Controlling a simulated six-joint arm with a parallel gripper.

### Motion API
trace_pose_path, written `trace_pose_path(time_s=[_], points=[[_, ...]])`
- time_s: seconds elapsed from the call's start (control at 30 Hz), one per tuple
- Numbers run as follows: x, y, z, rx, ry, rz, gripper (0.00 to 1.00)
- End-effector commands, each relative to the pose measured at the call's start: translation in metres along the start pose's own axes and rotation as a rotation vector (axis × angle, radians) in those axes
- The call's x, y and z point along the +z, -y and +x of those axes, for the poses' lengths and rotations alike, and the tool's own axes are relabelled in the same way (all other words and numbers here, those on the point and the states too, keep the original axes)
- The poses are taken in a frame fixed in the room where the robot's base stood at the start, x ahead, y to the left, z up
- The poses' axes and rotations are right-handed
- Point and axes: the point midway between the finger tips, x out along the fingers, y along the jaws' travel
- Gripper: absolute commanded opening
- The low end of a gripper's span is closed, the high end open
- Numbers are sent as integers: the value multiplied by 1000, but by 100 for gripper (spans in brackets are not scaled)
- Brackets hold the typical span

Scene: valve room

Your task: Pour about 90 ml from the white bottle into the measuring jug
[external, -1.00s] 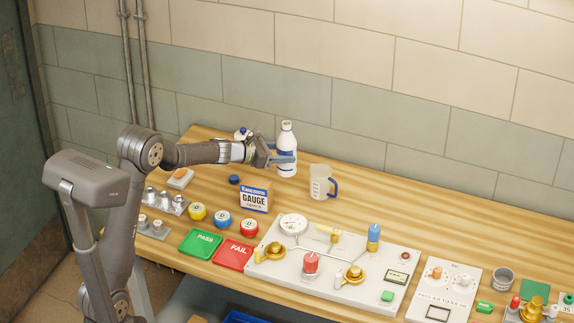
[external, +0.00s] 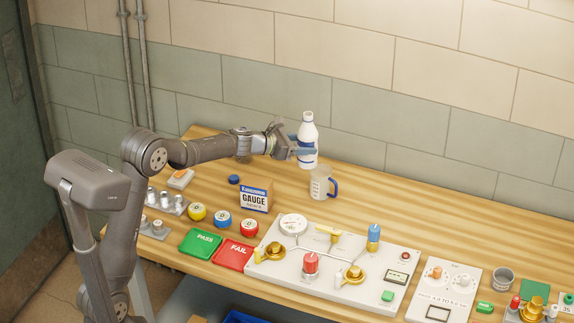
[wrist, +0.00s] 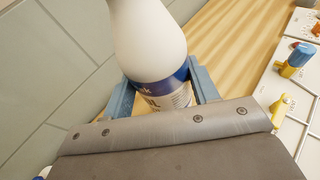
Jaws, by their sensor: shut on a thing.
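The white bottle (external: 308,132) with a blue and white label is upright in my gripper (external: 305,151), held above the bench. In the wrist view the bottle (wrist: 148,40) stands between the two blue fingers of my gripper (wrist: 163,95), which are shut on its label area. The bottle's top is out of the wrist frame. The measuring jug (external: 321,183), clear with a blue handle on its right, stands upright on the bench just below and slightly right of the bottle. Its contents cannot be made out.
A blue cap (external: 234,179) and a gauge box (external: 256,194) stand left of the jug. A valve panel (external: 335,262) lies in front. Green and red trays (external: 200,242) are at the front left. The bench (external: 420,215) right of the jug is clear. The wall is close behind.

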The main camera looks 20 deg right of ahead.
Motion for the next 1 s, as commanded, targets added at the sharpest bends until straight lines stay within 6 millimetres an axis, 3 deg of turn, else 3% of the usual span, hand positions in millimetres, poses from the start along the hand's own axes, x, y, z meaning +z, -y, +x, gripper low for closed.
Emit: trace_pose_path(time_s=[0.2,0.57,1.0], points=[[10,40,31,-3,1,1,24],[18,80,58,-3,0,-2,24],[-23,79,70,-1,-4,-6,24]])
